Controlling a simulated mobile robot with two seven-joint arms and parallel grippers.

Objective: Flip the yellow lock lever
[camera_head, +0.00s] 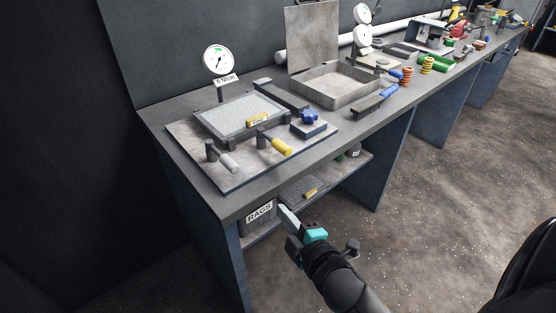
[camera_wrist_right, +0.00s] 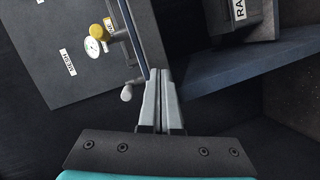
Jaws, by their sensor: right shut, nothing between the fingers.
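The yellow lock lever (camera_head: 275,145) is on the front edge of the screen unit's base plate (camera_head: 228,178). It lies low and points to the right and towards me from a dark post. A similar pale grey lever (camera_head: 228,162) is to its left. My right gripper (camera_head: 286,214) is shut and empty, in front of the bench and below the top's front edge, apart from both levers. In the wrist view its fingers (camera_wrist_right: 161,90) are together. A yellow part with a round pale end (camera_wrist_right: 94,46) shows there at upper left; I cannot tell whether it is the lever.
The bench front edge (camera_head: 262,198) lies between my right gripper and the unit. A RAGS bin (camera_head: 258,215) and a shelf (camera_head: 350,166) are below the top.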

